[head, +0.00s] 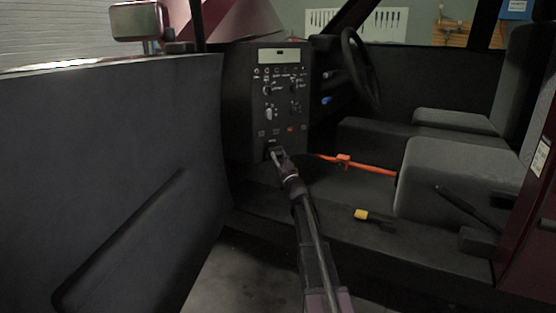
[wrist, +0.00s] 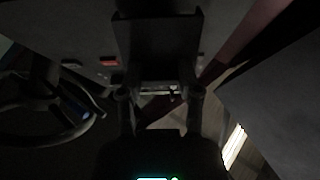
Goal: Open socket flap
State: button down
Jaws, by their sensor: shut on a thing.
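The dark control panel (head: 280,100) stands upright inside the open car door, with rows of knobs and switches. My gripper (head: 276,153) reaches its lower part, where the socket is; the gripper covers most of the socket there. In the wrist view the two fingers of my gripper (wrist: 160,92) stand either side of a dark plate, the socket flap (wrist: 157,38), and are shut on it. The picture is very dark, so how far the flap is tilted cannot be told.
The open car door (head: 140,170) fills the left. An orange lever (head: 345,161), a yellow-tipped handle (head: 362,214) and grey seats (head: 450,170) lie to the right. The steering wheel (head: 361,68) is behind the panel. A red switch (wrist: 109,61) sits beside the flap.

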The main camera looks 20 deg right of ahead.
dwell(0.4)
jog(key=shift+c, duration=1.4)
grip_release()
jog(key=s+g+p, duration=0.6)
jog(key=s+p, duration=0.4)
jog(key=s, duration=0.4)
jog(key=shift+d, duration=0.35)
jog(key=shift+r, duration=0.1)
jog(key=w, duration=1.3)
jog(key=shift+w+a, duration=0.35)
